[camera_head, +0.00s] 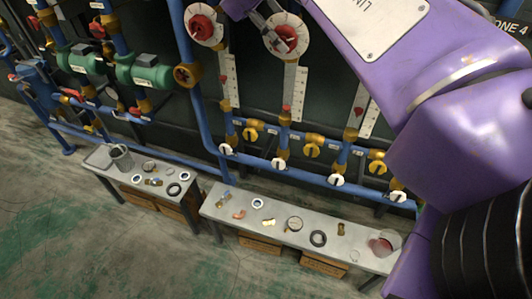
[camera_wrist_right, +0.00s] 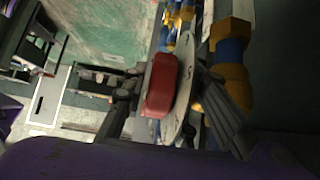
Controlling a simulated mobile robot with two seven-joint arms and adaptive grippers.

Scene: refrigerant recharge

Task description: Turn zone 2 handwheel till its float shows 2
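A red handwheel (camera_head: 285,38) on a round white dial is the second from the left on the pipe wall; I take it for zone 2, though its label is not readable. Below it is a white scale strip (camera_head: 296,88) with a small red float (camera_head: 286,107) low beside it; the numbers are too small to read. My right gripper (camera_head: 268,20) is at the dial's upper left. In the right wrist view, its fingers (camera_wrist_right: 172,98) are spread around the red handle (camera_wrist_right: 161,85) and the dial edge, with no clear grip. My left gripper is out of view.
Another red handwheel (camera_head: 202,28) is just to the left. My purple right arm covers the upper right. Yellow valves (camera_head: 312,150) and blue pipes run below.

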